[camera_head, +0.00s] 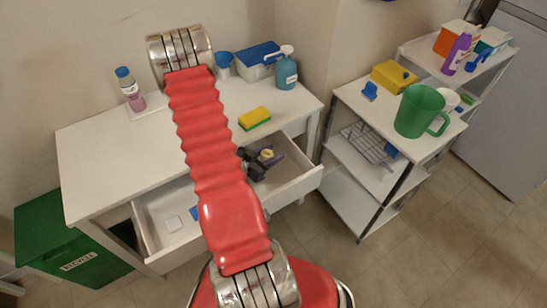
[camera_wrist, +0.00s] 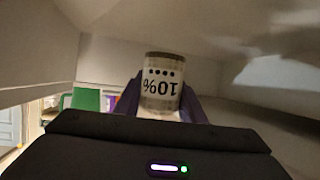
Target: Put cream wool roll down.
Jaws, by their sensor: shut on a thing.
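The roll (camera_wrist: 162,84) is a short pale cylinder with a dark rim and an upside-down "10%" label. In the wrist view it sits between the two dark purple fingers of my gripper (camera_wrist: 160,100), which is shut on it. In the head view my gripper (camera_head: 262,160) is at the open drawer (camera_head: 296,180) of the white desk, towards its right end. A small pale-yellow part of the roll (camera_head: 267,154) shows at the fingertips. Whether the roll touches the drawer floor cannot be told.
The desk top (camera_head: 110,150) bears a yellow sponge (camera_head: 254,118), a blue soap bottle (camera_head: 286,72) and a pink bottle (camera_head: 131,92). A blue piece (camera_head: 195,213) and a white square (camera_head: 174,223) lie in the drawer's left. A shelf with a green jug (camera_head: 418,112) stands right.

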